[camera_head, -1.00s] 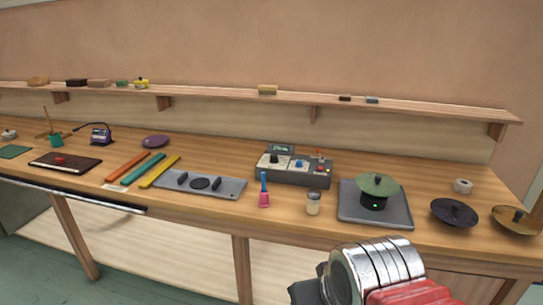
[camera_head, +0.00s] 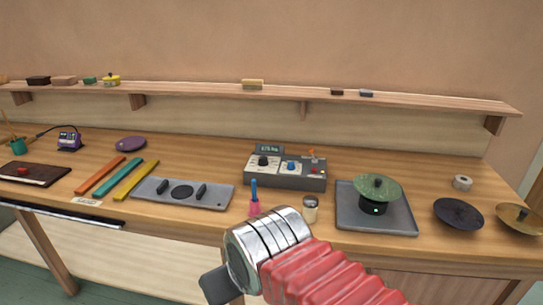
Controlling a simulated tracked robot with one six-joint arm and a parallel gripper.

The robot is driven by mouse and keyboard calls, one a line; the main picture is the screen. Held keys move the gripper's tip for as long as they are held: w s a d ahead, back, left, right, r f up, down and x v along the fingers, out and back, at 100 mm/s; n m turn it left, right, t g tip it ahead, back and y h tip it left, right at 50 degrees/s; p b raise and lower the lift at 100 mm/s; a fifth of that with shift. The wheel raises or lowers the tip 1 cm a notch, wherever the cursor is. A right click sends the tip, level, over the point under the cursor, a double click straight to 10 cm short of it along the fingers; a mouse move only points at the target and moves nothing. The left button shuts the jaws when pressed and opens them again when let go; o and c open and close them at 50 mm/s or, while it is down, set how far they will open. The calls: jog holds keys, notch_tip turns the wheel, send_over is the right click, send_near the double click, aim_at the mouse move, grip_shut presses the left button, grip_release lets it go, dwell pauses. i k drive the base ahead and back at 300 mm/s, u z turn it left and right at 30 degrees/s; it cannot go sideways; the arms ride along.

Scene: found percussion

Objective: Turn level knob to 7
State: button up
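A grey control box (camera_head: 286,181) stands on the bench with a small green display (camera_head: 269,149) at its top left. It bears a black knob (camera_head: 263,161) on a pale panel, a blue knob (camera_head: 291,166), an orange-tipped lever and a red button. Which knob is the level knob and what it reads are too small to tell. My arm, with a silver wrist and red sleeve, is low in the middle, in front of the bench and well short of the box. A dark part of my gripper (camera_head: 216,285) shows at its lower left; the fingertips cannot be made out.
A grey plate with two black clamps (camera_head: 183,192) lies left. A green disc on a black stand (camera_head: 376,190) sits on a tray right.

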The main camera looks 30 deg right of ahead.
aim_at(290, 167)
jog(key=z, duration=0.05)
jog(key=i, duration=0.6)
jog(key=z, duration=0.65)
jog(key=i, duration=0.5)
jog(key=z, duration=0.35)
